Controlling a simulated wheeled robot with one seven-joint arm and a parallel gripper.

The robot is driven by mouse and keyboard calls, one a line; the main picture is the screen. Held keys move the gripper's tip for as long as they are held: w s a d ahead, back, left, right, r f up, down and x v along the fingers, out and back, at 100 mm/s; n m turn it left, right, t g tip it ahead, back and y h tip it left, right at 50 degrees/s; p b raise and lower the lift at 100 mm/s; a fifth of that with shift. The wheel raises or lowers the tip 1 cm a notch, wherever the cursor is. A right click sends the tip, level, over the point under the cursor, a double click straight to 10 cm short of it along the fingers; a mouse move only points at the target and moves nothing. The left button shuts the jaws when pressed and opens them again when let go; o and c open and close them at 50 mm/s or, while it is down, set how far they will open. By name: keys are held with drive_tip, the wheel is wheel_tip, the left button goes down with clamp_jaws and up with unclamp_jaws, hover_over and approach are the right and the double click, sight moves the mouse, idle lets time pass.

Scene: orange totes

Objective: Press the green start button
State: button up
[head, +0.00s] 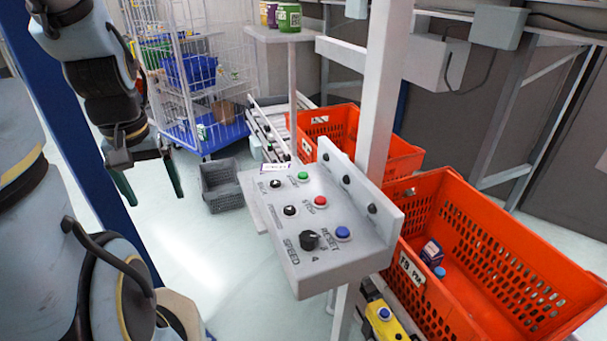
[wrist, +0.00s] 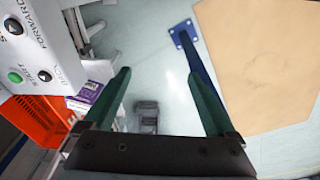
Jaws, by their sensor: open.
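The green start button (head: 303,176) is on the far part of the top face of a grey control panel (head: 330,262) in the head view. It also shows at the left edge of the wrist view (wrist: 15,77), beside a START label. A red button (head: 320,201), a blue button (head: 343,233) and black knobs share the panel. My gripper (head: 150,200) hangs left of the panel, apart from it, with its green fingers pointing down. In the wrist view its fingers (wrist: 157,90) are spread wide with nothing between them.
An orange tote (head: 480,260) holding small items stands right of the panel, and another orange tote (head: 385,155) stands behind it. A white post (head: 383,80) rises behind the panel. A grey basket (head: 220,185) sits on the floor. A wire cage cart (head: 195,75) stands at the back.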

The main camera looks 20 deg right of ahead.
clamp_jaws()
idle(0.5)
idle(0.9)
